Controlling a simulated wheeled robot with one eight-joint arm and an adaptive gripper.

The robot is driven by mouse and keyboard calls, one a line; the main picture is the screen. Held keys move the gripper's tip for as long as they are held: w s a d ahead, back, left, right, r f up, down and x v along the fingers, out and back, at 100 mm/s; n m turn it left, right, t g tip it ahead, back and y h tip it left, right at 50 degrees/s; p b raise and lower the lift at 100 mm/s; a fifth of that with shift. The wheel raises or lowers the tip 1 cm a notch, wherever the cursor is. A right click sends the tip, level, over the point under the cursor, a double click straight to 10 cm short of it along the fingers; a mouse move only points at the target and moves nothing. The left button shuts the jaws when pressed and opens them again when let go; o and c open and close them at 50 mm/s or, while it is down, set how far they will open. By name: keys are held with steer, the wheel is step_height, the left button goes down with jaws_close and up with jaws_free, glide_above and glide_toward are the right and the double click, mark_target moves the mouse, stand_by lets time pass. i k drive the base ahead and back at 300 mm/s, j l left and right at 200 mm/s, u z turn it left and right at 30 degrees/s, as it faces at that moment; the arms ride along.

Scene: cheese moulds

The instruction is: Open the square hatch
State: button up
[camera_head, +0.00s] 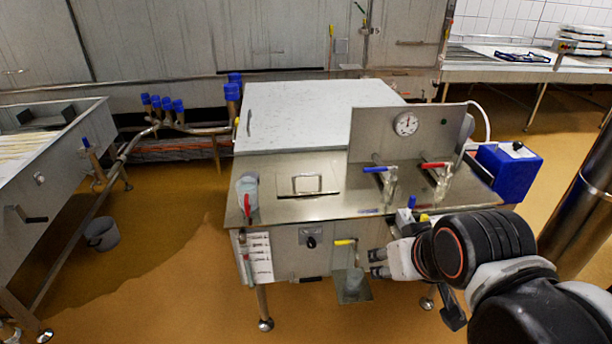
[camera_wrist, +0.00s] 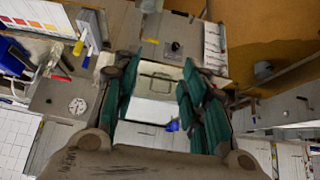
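The square hatch (camera_head: 308,185) is a small pale metal plate with a raised loop handle. It lies flat, apparently shut, in the steel top of the machine, left of the gauge panel. In the wrist view the hatch (camera_wrist: 150,72) and its handle show beyond and between my fingers. My gripper (camera_head: 375,263) is open and empty. In the head view it is in front of the machine, to the right of and lower in the picture than the hatch, not touching it. In the wrist view its two green fingers (camera_wrist: 157,85) stand apart.
A panel with a dial gauge (camera_head: 406,124) and blue and red valve handles stands right of the hatch. A clear jug (camera_head: 247,192) stands left of it. A large pale lid (camera_head: 295,112) lies behind. A yellow-handled tap (camera_head: 345,242) is on the machine's front.

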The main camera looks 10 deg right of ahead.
mark_target(305, 171)
steer(key=i+l, duration=0.15)
steer(key=i, duration=0.25)
steer(key=i+l, duration=0.2)
steer(key=i, duration=0.2)
steer(key=i+l, duration=0.15)
steer(key=i, duration=0.25)
steer(key=u, duration=0.05)
